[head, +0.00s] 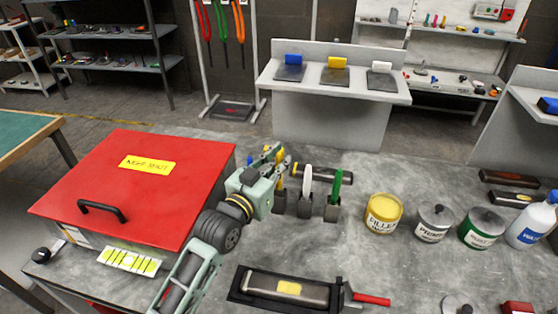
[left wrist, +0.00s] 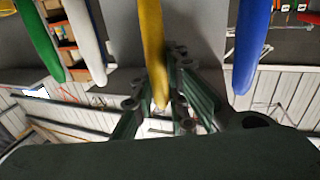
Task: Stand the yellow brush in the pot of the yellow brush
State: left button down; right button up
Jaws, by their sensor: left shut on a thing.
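My left gripper (head: 279,160) is above the row of dark brush pots in the head view. It is shut on the yellow brush, whose handle (left wrist: 151,45) runs between the fingers (left wrist: 170,90) in the left wrist view. In the head view a short piece of the yellow brush (head: 280,188) shows below the gripper, just over the leftmost visible pot (head: 279,204). I cannot tell whether its lower end is inside or touching that pot. My right gripper is not in view.
The white brush (head: 307,180) and green brush (head: 336,184) stand in pots to the right. A blue brush (left wrist: 252,45) shows beside the yellow one in the wrist view. A red-lidded box (head: 140,195) is left; a filler tin (head: 383,213) is right. A black tray (head: 285,287) lies in front.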

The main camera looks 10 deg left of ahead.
pick_arm(q)
jog(key=shift+f, duration=0.5)
jog(key=c, duration=1.7)
grip_release()
jog(key=shift+o, duration=0.2)
jog(key=v, duration=1.2)
